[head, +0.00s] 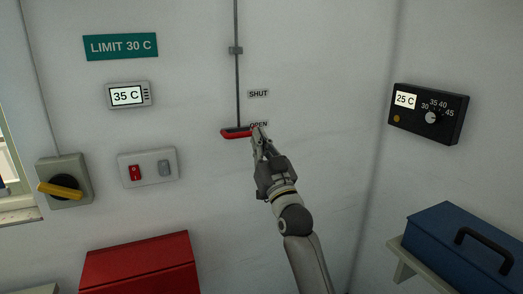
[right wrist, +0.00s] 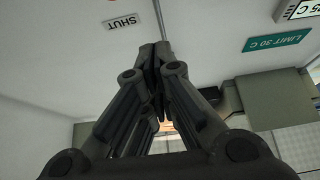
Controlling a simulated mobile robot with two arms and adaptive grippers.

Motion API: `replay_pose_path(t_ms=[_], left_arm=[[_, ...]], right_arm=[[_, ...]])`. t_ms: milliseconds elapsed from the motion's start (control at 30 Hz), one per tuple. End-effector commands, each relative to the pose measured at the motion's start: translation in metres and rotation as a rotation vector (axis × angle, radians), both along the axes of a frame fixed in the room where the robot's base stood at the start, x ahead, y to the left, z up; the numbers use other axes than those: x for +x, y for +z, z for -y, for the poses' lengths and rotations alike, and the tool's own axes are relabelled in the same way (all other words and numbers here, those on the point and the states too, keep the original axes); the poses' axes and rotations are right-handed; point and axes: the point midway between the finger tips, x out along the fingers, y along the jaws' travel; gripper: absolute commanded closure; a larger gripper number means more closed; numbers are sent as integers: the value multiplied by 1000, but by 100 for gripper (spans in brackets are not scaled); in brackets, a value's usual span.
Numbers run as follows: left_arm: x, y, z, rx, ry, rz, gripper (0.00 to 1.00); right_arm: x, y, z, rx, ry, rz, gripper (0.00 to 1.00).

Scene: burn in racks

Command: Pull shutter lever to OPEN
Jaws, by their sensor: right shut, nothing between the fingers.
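The shutter lever is a thin grey rod (head: 237,85) on the wall with a red handle (head: 233,133) at its lower end. The handle lies about level with the OPEN label (head: 260,125), just left of it and well below the SHUT label (head: 258,93). My right gripper (head: 257,130) is shut and empty, its tips at the handle's right end and partly over the OPEN label. I cannot tell whether they touch the handle. In the right wrist view the shut fingers (right wrist: 160,52) point up the picture, near the upside-down SHUT label (right wrist: 124,22). My left gripper is not in view.
On the wall left are a LIMIT 30 C sign (head: 120,46), a 35 C display (head: 128,95), a switch plate (head: 148,167) and a rotary switch (head: 65,182). A thermostat (head: 428,114) is right. A red box (head: 140,268) and blue toolbox (head: 460,250) stand below.

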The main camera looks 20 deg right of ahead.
Motion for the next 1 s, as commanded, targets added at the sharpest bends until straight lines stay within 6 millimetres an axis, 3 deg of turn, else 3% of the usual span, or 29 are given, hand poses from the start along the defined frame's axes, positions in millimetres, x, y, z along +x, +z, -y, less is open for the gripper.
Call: replay_pose_path(t_ms=[233,767,867,967,1000], left_arm=[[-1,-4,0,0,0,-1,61],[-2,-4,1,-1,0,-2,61],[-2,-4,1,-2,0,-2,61],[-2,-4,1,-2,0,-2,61],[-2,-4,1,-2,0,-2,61]], right_arm=[[-15,-9,1,0,0,-1,100],[-14,-11,0,0,0,-6,100],[-7,-33,-1,-4,1,-48,100],[5,-83,-5,-9,6,-143,100],[10,-110,-7,-13,7,-194,100]])
